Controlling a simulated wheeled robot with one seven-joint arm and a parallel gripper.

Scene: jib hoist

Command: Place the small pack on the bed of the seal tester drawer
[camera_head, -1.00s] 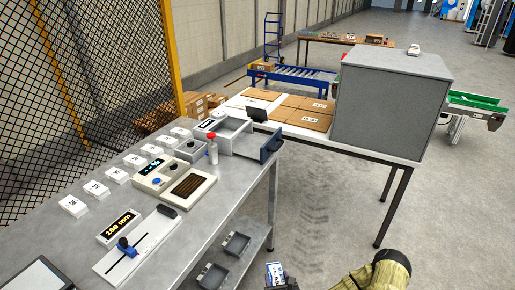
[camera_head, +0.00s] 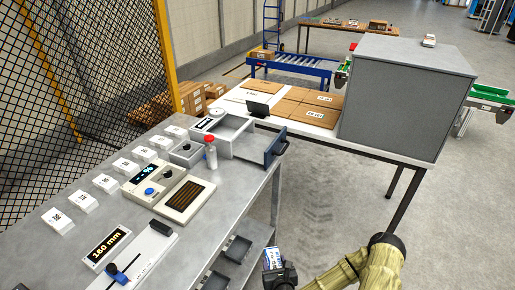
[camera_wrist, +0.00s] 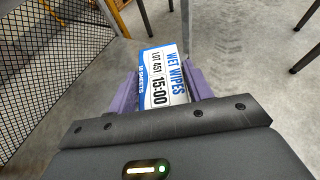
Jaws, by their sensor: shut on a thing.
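The small pack, a blue and white wet wipes pack (camera_wrist: 164,80), is in my gripper (camera_wrist: 165,88), between its purple fingers, label facing the wrist camera. In the head view the pack (camera_head: 272,258) is at the bottom centre, beyond the bench's right edge, above the floor and apart from the tester. The seal tester (camera_head: 222,132) is a grey box at the bench's far right end. Its drawer (camera_head: 274,150) is pulled out to the right, with a dark blue front and handle.
A control box (camera_head: 152,180) and several white cards lie along the bench (camera_head: 195,232). A table with cartons (camera_head: 318,112) and a large grey box (camera_head: 405,95) stands behind. Floor right of the bench is open.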

